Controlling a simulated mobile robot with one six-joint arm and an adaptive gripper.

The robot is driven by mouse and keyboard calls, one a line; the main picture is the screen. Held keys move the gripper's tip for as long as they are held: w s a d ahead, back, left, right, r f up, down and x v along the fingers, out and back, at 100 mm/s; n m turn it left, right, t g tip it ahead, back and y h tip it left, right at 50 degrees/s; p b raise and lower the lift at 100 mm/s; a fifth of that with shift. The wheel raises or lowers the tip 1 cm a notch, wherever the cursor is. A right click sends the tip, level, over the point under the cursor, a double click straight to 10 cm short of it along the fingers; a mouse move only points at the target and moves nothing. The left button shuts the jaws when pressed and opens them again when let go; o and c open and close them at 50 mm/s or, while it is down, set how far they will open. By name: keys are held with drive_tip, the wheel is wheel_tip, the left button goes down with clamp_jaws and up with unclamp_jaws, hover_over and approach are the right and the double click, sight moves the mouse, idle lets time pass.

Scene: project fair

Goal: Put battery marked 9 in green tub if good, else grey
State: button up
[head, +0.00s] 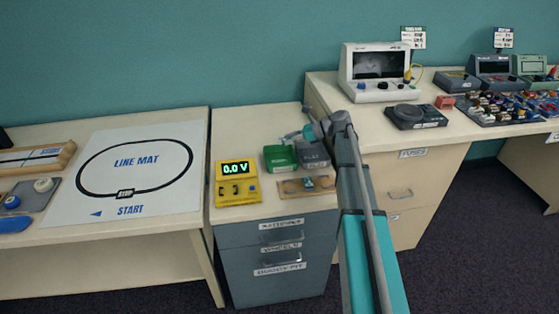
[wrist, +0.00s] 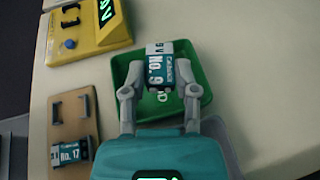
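My gripper (wrist: 160,88) is shut on a teal, white and dark battery (wrist: 158,72) marked No. 9. The wrist view shows the battery between the fingers, over the green tub (wrist: 202,88), apparently above it. The tub's label is partly hidden. In the head view my gripper (head: 309,131) is raised above the green tub (head: 280,158) and the grey tub (head: 313,154) to its right. The grey tub (wrist: 222,132) is largely covered by my gripper in the wrist view. The yellow tester (head: 237,190) reads 0.0 V.
A wooden board (wrist: 72,125) with holders and a battery marked No. 17 (wrist: 72,152) lies in front of the tubs. A line mat (head: 130,170) is on the left table. The higher right bench carries a monitor (head: 376,70) and a dark device (head: 415,116).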

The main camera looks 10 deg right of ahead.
drive_tip(key=o, duration=0.4)
idle(0.5)
drive_tip(key=shift+s, duration=0.15)
